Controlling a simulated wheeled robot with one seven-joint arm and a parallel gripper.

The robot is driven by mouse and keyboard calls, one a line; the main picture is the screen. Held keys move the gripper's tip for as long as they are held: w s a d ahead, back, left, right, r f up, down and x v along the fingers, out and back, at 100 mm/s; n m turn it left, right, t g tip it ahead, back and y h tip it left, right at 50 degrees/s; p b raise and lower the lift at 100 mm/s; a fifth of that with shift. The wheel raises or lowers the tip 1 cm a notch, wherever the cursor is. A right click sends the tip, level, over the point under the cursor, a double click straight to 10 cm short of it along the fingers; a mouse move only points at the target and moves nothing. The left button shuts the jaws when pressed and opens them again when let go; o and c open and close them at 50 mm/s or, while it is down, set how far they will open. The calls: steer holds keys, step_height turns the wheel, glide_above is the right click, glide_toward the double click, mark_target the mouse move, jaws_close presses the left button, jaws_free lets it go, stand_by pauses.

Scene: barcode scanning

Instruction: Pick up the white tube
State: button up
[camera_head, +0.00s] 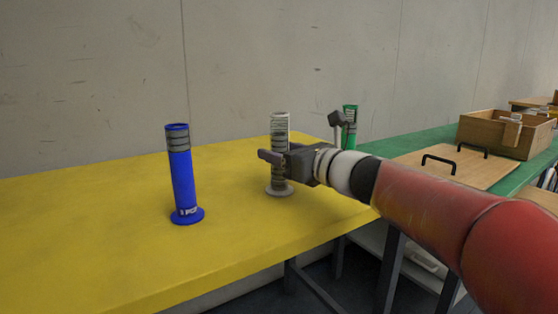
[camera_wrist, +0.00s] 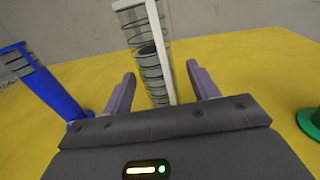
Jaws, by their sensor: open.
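The white tube (camera_head: 280,126) stands upright on the yellow table, with dark markings on its side and a round base. In the wrist view the white tube (camera_wrist: 154,72) shows between my gripper's two open fingers (camera_wrist: 161,78). A gap shows on each side of it, and the fingers are not closed on it. Its lower end is hidden behind the gripper body.
A blue tube (camera_head: 181,175) stands to the left on the yellow table (camera_head: 95,235). A green tube (camera_head: 350,125) stands behind my arm, and a green base (camera_wrist: 309,120) shows at right in the wrist view. A wooden board (camera_head: 445,165) and wooden box (camera_head: 490,135) sit farther right.

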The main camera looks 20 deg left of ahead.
steer(key=shift+x, duration=1.35)
steer(key=shift+r, duration=0.1)
jaws_close()
